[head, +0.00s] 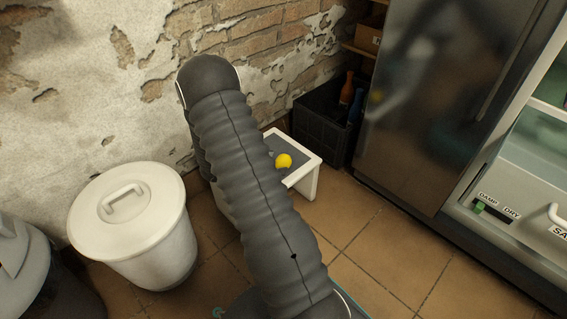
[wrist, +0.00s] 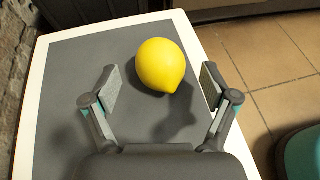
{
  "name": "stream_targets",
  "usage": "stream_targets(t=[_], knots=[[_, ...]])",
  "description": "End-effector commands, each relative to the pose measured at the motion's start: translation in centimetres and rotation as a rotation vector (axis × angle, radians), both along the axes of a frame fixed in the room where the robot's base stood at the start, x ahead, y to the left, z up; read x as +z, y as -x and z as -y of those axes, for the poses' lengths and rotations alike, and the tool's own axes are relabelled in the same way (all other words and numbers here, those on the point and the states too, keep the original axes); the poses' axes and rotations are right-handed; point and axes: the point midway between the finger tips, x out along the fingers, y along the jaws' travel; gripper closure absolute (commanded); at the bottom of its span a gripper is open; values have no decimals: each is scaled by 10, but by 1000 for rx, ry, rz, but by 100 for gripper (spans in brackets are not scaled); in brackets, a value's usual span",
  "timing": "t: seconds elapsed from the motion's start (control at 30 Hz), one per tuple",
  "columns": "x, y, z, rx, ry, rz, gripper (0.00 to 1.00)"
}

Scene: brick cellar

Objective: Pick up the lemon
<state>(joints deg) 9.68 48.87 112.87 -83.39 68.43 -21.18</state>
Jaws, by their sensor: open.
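A yellow lemon (head: 283,160) sits on a small white stool with a grey top (head: 305,152). In the wrist view the lemon (wrist: 160,65) lies just ahead of my gripper (wrist: 160,88), roughly centred between its two fingers. The fingers are open and apart from the lemon, with a shadow on the grey top (wrist: 65,100) beside it. In the head view my arm covers the left part of the stool and hides my gripper.
A white lidded bin (head: 150,240) stands to the left. A black crate (head: 322,125) with bottles is behind the stool. A dark metal cabinet (head: 425,100) stands to the right. Tiled floor (head: 365,250) is clear in front of it.

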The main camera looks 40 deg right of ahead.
Motion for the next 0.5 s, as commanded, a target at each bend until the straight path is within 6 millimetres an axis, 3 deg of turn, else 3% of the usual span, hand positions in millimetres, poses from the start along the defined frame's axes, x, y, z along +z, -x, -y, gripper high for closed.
stream_targets(t=[0.2, 0.43, 0.47, 0.5], knots=[[-13, 4, 26, -2, 0, -1, 15], [-14, 4, 29, 0, 0, 0, 15], [-14, 4, 29, 0, 0, 0, 17], [-14, 4, 29, 0, 0, 0, 27]])
